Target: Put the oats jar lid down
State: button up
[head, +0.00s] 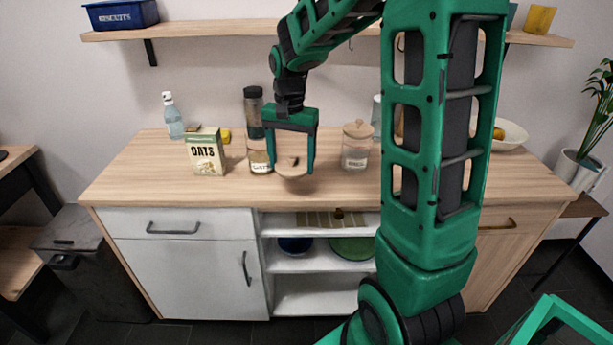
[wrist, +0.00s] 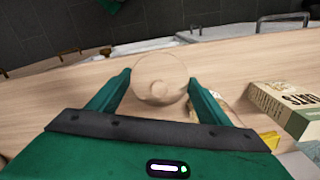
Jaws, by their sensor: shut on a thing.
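The round pale wooden lid (head: 292,169) with a small knob is between the fingers of my gripper (head: 291,171). My gripper is shut on it, low over the front part of the counter. The lid (wrist: 160,72) also shows in the wrist view, between the two green fingertips (wrist: 160,82). I cannot tell whether it touches the wood. A glass jar (head: 260,158) with a pale label stands just left of my gripper, partly hidden by a finger; its label is too small to read.
The wooden counter (head: 130,180) holds an OATS box (head: 206,152), a spray bottle (head: 173,115), a tall dark-topped container (head: 253,110) and a lidded glass jar (head: 356,147). The counter's front edge is close to the lid. Bare wood lies between the lid and the lidded jar.

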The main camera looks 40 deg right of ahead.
send_over(310, 185)
notch_tip(310, 185, down, 4)
jog(key=shift+r, duration=0.15)
jog(key=shift+f, duration=2)
jog(key=shift+f, duration=0.1)
jog(key=o, duration=1)
jog(key=shift+o, duration=0.2)
notch_tip(310, 185, up, 12)
jog(key=f, duration=0.1)
jog(key=s+a+n, duration=0.1)
jog(key=s+n, duration=0.1)
jog(key=s, duration=1.2)
jog(key=s+a+f+n, duration=0.1)
jog(key=s+n, duration=0.1)
jog(key=s, duration=1.2)
jog(key=shift+s+a, duration=0.2)
jog(key=shift+a, duration=0.2)
jog(key=shift+f, duration=0.1)
